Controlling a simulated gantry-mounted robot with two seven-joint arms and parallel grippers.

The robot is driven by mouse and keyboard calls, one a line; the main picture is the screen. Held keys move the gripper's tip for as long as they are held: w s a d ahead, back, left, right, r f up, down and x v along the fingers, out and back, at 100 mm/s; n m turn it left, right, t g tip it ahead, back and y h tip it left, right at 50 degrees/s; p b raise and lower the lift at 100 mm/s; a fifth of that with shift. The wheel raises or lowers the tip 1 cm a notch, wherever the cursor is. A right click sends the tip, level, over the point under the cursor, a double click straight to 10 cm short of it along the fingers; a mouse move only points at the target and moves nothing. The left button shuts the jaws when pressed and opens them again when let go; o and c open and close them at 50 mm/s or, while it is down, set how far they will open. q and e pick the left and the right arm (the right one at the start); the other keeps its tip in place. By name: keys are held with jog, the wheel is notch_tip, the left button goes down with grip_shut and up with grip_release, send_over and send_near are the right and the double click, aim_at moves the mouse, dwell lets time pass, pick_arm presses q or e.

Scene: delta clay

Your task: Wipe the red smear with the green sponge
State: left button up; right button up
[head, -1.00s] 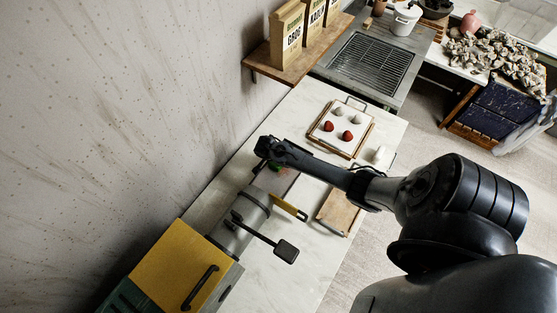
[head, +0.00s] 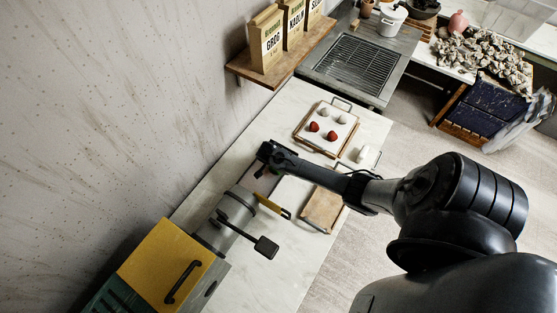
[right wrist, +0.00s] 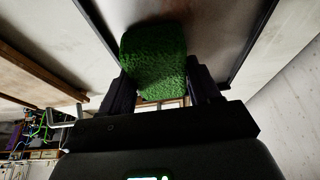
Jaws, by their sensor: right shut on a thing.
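The green sponge (right wrist: 155,60) is held between the two dark fingers of my right gripper (right wrist: 160,92), which is shut on it. In the head view my right gripper (head: 268,152) is over the far end of a dark-edged slab (head: 265,184) beside the roller machine; the sponge is hidden there. In the right wrist view a grey panel with dark edges (right wrist: 225,30) lies beyond the sponge. I cannot tell whether they touch. I cannot make out the red smear in either view. My left gripper is not in view.
A grey roller machine (head: 232,212) with a yellow handle stands near the slab. A tray (head: 305,138) with red and white balls, a wooden board (head: 322,208) and a white cylinder (head: 362,154) lie on the pale counter (head: 270,285). A shelf with bags (head: 283,65) juts from the wall.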

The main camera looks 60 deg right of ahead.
jog(key=r+p, duration=0.1)
jog(key=s+r+p, duration=0.1)
jog(key=r, duration=0.1)
jog(key=shift+a, duration=0.15)
jog(key=shift+s+r+p, duration=0.15)
jog(key=shift+r+p, duration=0.15)
jog(key=shift+p, duration=0.3)
jog(key=shift+w+r+p, duration=0.2)
jog(key=shift+r+p, duration=0.55)
jog(key=shift+r, duration=0.05)
notch_tip(320, 180, up, 3)
jog(key=p, duration=0.3)
